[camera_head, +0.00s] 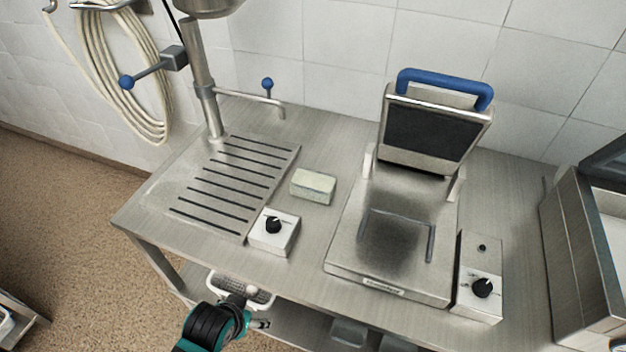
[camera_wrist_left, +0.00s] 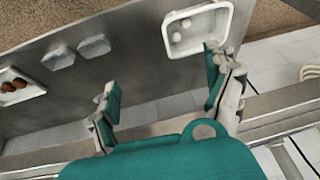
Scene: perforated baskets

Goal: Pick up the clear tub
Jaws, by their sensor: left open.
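Two small greyish, see-through-looking tubs sit side by side on the lower shelf in the left wrist view: one tub (camera_wrist_left: 58,57) and another tub (camera_wrist_left: 94,47). I cannot tell which is the clear tub. In the head view, the tubs (camera_head: 348,333) and (camera_head: 394,343) are partly hidden under the table's front edge. My left gripper (camera_wrist_left: 160,78) is open, with nothing between its teal fingers, apart from the tubs and to their right in the wrist view. In the head view, my left arm reaches in at the bottom, near a white basket. My right gripper is not in view.
Another white basket (camera_wrist_left: 24,95) holds brown items. The steel table (camera_head: 300,240) overhangs the shelf and carries a press (camera_head: 390,255) and a sponge (camera_head: 313,186).

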